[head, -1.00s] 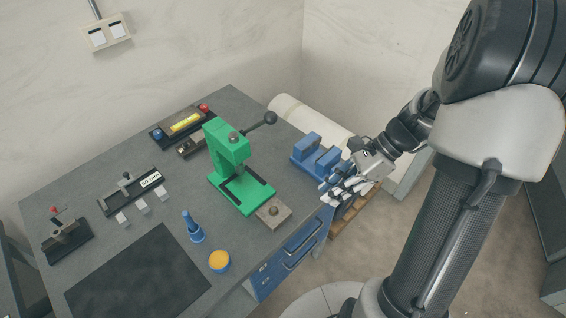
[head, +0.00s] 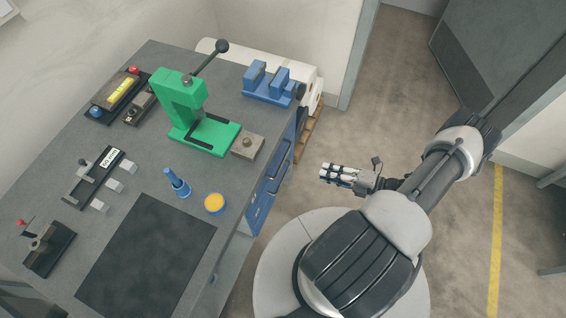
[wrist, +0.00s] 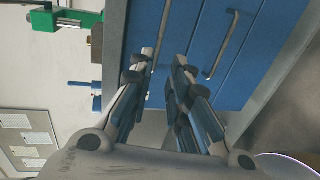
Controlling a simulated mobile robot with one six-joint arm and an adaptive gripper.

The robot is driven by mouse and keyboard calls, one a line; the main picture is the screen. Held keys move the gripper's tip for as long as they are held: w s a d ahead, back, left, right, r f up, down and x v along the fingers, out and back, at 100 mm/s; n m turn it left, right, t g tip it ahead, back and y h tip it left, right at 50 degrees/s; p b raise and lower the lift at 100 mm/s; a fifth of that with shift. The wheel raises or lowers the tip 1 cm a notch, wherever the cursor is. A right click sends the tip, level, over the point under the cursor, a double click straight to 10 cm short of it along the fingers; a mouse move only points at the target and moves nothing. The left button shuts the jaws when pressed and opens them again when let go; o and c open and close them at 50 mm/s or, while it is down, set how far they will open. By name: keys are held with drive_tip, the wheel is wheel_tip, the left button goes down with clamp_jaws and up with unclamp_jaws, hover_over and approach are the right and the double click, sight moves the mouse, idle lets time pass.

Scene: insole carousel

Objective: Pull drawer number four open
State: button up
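The blue drawer fronts (head: 258,214) are in the bench's right side, seen steeply from above in the head view. In the wrist view, turned sideways, several blue drawer fronts (wrist: 206,35) fill the upper middle and look closed. A metal bar handle (wrist: 224,45) shows right of the fingers. I can read no drawer number, so I cannot tell which is number four. My gripper (head: 322,172) is in the air right of the drawers, pointing left at them, apart from them. In the wrist view my gripper (wrist: 164,56) has a gap between its fingers and holds nothing; the fingers hide part of the fronts.
The grey bench top (head: 130,170) holds a green press (head: 190,110), a blue fixture (head: 270,88) at the corner, a blue bottle-like tool (head: 177,184) and a yellow-topped pot (head: 214,204). A white roll (head: 225,50) lies behind. The floor (head: 370,100) beyond my gripper is open.

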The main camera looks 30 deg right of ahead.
sight(283, 160)
drive_tip(key=b+x, duration=0.1)
drive_tip(key=x, duration=1.6)
drive_tip(key=shift+w+r, duration=0.1)
drive_tip(key=shift+w, duration=0.05)
drive_tip(key=shift+c, duration=0.2)
clamp_jaws()
